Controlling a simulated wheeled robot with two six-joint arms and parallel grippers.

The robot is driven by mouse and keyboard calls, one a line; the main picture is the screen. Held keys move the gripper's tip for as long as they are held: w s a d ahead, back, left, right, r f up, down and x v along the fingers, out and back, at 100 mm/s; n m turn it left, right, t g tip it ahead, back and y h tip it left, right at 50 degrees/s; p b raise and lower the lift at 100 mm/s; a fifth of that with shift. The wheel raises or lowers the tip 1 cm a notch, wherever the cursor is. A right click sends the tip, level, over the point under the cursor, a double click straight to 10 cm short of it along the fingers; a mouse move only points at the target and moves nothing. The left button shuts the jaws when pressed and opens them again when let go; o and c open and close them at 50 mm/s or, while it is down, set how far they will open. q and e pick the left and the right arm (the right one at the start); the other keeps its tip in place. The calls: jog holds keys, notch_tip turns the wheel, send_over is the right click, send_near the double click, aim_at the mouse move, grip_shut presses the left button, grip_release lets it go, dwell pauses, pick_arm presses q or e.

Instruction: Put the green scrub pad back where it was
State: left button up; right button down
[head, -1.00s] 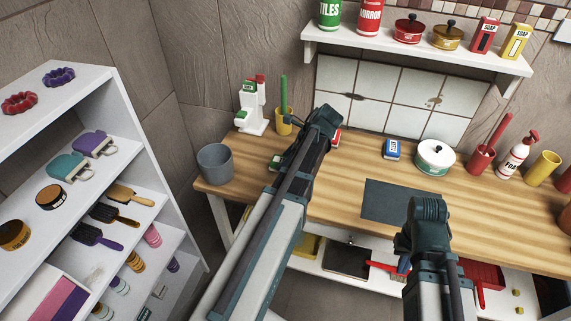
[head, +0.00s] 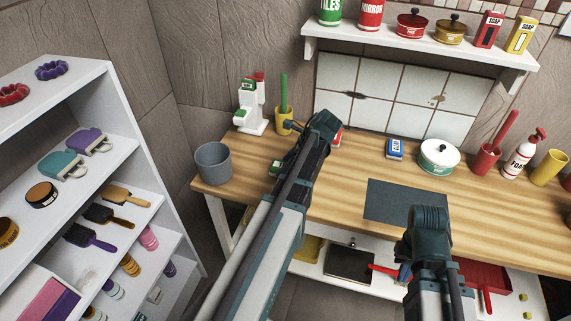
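A green-and-white scrub pad (head: 276,166) lies on the wooden worktop (head: 330,190), partly hidden by my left arm. A white stand (head: 250,112) at the back left holds pads with green and red parts. My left gripper (head: 314,132) is over the worktop, behind and right of the green pad; its fingers are mostly hidden by the arm. My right gripper (head: 428,222) is over the front edge of the grey mat (head: 395,198); its fingertips are hidden. I cannot tell whether either gripper is open or shut.
A yellow cup (head: 283,125) with a green handle stands beside the stand. A grey pot (head: 213,163) is at the left end. A red pad (head: 337,136), a blue pad (head: 395,149) and a white-lidded pot (head: 439,157) stand further right. Bare wood lies between.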

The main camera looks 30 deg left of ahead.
pick_arm(q)
jog(key=shift+o, duration=0.8)
jog(key=shift+r, duration=0.2)
jog(key=p+v, duration=1)
jog(key=v, duration=0.2)
jog(key=s+d+f+n+h, duration=0.1)
jog(key=s+d+n, duration=0.2)
jog(key=d, duration=0.6)
jog(key=s+d+f+n+t+h, duration=0.1)
jog(key=s+d+n, duration=0.3)
jog(key=s+d, duration=0.4)
jog(key=s+d+f+n+h, duration=0.1)
jog(key=s+d+n+h, duration=0.2)
jog(key=d, duration=0.6)
jog(key=s+n, duration=0.1)
jog(key=s, duration=0.1)
jog(key=shift+s+d+f, duration=0.2)
jog(key=shift+s+d, duration=0.1)
jog(key=shift+s, duration=0.1)
